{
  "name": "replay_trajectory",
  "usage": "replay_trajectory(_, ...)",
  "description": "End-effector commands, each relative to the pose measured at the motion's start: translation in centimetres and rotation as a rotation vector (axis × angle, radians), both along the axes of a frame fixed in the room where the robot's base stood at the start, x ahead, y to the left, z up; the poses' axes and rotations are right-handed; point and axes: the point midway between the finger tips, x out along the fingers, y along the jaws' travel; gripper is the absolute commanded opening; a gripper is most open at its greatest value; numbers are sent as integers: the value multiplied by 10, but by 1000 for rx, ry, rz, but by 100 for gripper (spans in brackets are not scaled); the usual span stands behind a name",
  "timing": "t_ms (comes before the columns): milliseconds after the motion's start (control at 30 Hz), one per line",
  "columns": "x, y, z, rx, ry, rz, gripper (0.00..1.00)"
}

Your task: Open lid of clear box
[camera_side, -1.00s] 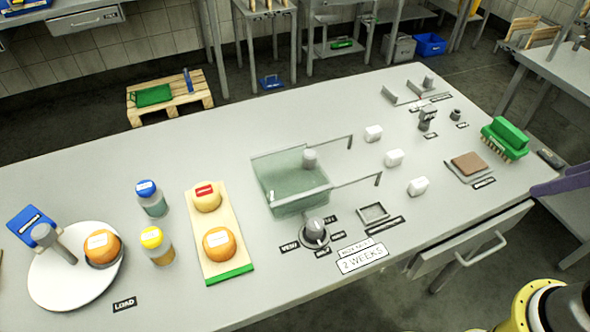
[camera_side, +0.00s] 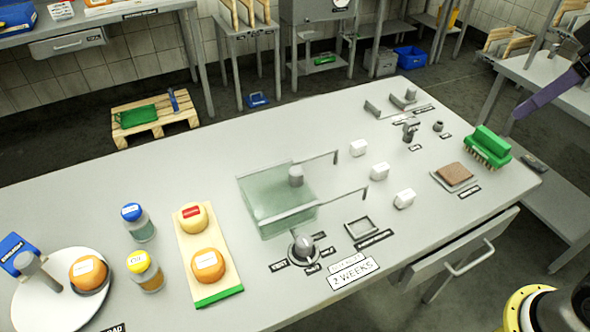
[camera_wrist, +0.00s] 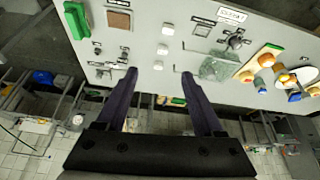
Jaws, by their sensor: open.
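The clear box (camera_side: 262,190) stands near the middle of the table, greenish and see-through. A grey knob (camera_side: 296,175) stands at its right side, and two thin rails (camera_side: 340,195) reach right from it. I cannot make out the lid's edges, but the box looks covered. The box also shows in the wrist view (camera_wrist: 216,68), right of my fingers. My gripper (camera_wrist: 160,74) has its two dark purple fingers wide apart with nothing between them. In the side view only a purple finger (camera_side: 545,97) shows at the right edge, high and well away from the box.
Three white blocks (camera_side: 380,171) stand right of the box, near the rail ends. A grey dial (camera_side: 302,248) and a small tray (camera_side: 361,228) are in front. A board (camera_side: 188,240) with two cheese wheels lies left. A green brush (camera_side: 488,147) is at the right.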

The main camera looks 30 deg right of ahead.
Motion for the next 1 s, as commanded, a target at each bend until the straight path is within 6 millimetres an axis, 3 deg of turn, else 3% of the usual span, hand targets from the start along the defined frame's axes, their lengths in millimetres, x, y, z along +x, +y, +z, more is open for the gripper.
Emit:
replay_trajectory(100, 44, 17, 24, -7, 45, 60, 69)
replay_trajectory(233, 89, 40, 38, -18, 91, 122, 69)
replay_trajectory(467, 164, 94, 32, -41, 179, 233, 69)
replay_trajectory(567, 193, 123, 17, -54, 219, 281, 69)
replay_trajectory(733, 233, 176, -24, -77, 286, 361, 69)
replay_trajectory(900, 254, 223, -76, -102, 347, 424, 69)
replay_trajectory(1000, 254, 238, -102, -117, 388, 448, 69)
